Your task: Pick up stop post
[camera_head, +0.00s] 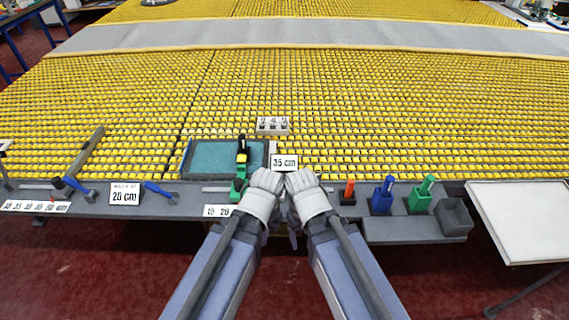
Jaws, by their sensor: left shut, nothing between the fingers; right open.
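No object in view is labelled as the stop post, so I cannot tell for certain which one it is. Upright candidates stand on the grey ledge right of my grippers: an orange post (348,190) on a dark base, a blue post in a blue block (382,200) and a green post in a green block (420,199). My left gripper (267,182) is shut and empty at the ledge, just right of a green and black tool (240,165). My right gripper (301,182) is open beside it, below the 35 cm sign. The fingertips are small and partly hidden by the white gripper bodies.
A teal-bottomed tray (207,158), a 35 cm sign (285,163) and a small grey block (272,126) lie on the yellow roller table (400,115). Blue-handled tools (158,189) and a 20 cm sign (125,194) are left. An empty grey bin (454,217) and white table (525,220) are right.

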